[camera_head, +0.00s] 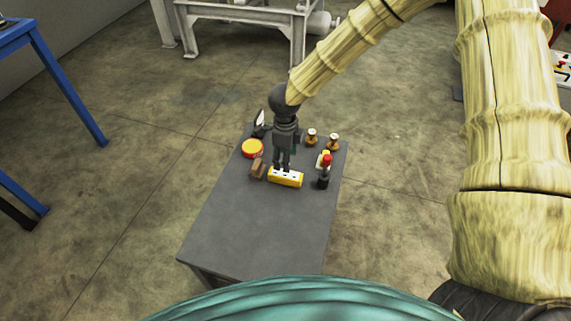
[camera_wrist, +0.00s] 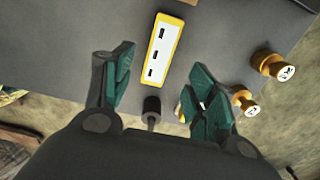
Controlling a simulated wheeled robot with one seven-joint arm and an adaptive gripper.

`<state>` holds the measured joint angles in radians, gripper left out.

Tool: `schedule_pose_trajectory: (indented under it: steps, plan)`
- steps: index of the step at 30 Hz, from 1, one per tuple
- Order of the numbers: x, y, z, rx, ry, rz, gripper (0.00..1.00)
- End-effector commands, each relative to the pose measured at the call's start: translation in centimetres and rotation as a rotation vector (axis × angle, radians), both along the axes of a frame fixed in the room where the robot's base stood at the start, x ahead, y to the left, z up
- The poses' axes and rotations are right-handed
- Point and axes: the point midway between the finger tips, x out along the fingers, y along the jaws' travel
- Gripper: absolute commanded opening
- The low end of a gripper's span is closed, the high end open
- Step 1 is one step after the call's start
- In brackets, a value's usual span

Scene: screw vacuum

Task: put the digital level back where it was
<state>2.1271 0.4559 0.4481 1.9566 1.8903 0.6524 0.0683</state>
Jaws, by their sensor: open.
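The digital level appears to be the long yellow block (camera_head: 286,178) with a white face and dark marks, lying on the grey table. It also shows in the wrist view (camera_wrist: 161,50), beyond and between my fingers. My gripper (camera_head: 282,164) points down just behind the block in the head view and seems close to it. In the wrist view my gripper (camera_wrist: 162,62) has its two green-padded fingers wide apart with nothing held between them. Whether a finger touches the block cannot be told.
The table's front is clear.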

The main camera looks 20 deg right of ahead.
Motion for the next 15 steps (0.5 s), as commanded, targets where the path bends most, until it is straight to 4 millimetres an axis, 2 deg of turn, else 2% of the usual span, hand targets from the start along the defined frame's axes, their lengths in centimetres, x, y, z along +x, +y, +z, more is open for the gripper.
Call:
schedule_pose_trajectory:
  steps: [1, 6, 15]
  plan:
    - [0.0, 0.0, 0.8, 0.002, -0.001, -0.001, 0.57]
    - [0.0, 0.0, 2.1, 0.001, 0.000, 0.000, 0.57]
    - [0.0, 0.0, 2.5, 0.001, 0.001, 0.001, 0.57]
